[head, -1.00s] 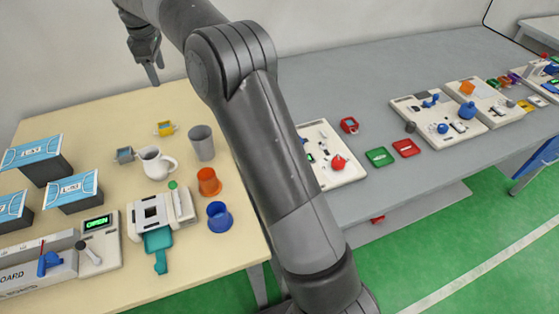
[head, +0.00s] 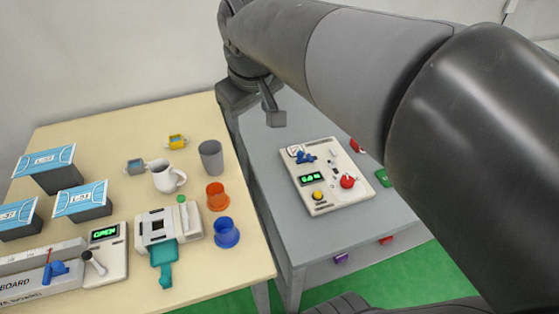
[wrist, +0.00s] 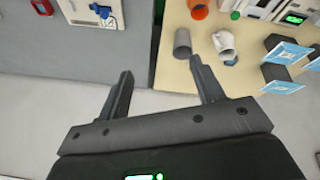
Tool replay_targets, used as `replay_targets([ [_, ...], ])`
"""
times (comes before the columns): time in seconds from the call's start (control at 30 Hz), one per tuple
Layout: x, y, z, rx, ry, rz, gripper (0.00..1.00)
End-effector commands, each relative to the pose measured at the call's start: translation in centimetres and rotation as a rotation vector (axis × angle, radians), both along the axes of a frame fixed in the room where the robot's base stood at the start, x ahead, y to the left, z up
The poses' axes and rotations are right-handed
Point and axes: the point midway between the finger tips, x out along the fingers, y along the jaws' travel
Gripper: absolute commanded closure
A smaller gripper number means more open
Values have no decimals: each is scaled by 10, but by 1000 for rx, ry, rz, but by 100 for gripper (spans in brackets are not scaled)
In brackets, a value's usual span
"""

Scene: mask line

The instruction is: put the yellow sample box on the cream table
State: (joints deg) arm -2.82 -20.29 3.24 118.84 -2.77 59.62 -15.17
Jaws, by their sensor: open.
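A small yellow box-like thing (head: 177,141) sits at the back of the cream table (head: 100,130) in the head view, near the grey cup and white mug. I cannot tell whether it is the yellow sample box. No other yellow box shows now; my arm hides the right part of the grey table. My gripper (head: 268,100) is over the back left of the grey table, near the gap between the tables. In the wrist view my gripper (wrist: 161,70) is open, with nothing between its fingers. The cream table (wrist: 168,70) lies at the right there.
On the cream table stand a grey cup (head: 211,157), a white mug (head: 164,177), orange (head: 216,196) and blue (head: 225,232) cups and labelled boxes (head: 83,200). A white panel (head: 328,195) lies on the grey table (head: 300,235). The cream table's back left is clear.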

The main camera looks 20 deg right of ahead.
Motion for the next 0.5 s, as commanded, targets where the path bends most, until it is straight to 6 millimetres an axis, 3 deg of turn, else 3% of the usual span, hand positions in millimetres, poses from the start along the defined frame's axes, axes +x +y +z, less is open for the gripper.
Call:
replay_targets([
  [0.03, -20, -6, -6, 19, -18, -43, 39],
  [0.2, -75, -22, -34, 92, -63, -188, 39],
  [0.33, -105, -29, -56, 143, -90, -275, 39],
  [0.5, -125, -33, -73, 179, -108, -335, 39],
])
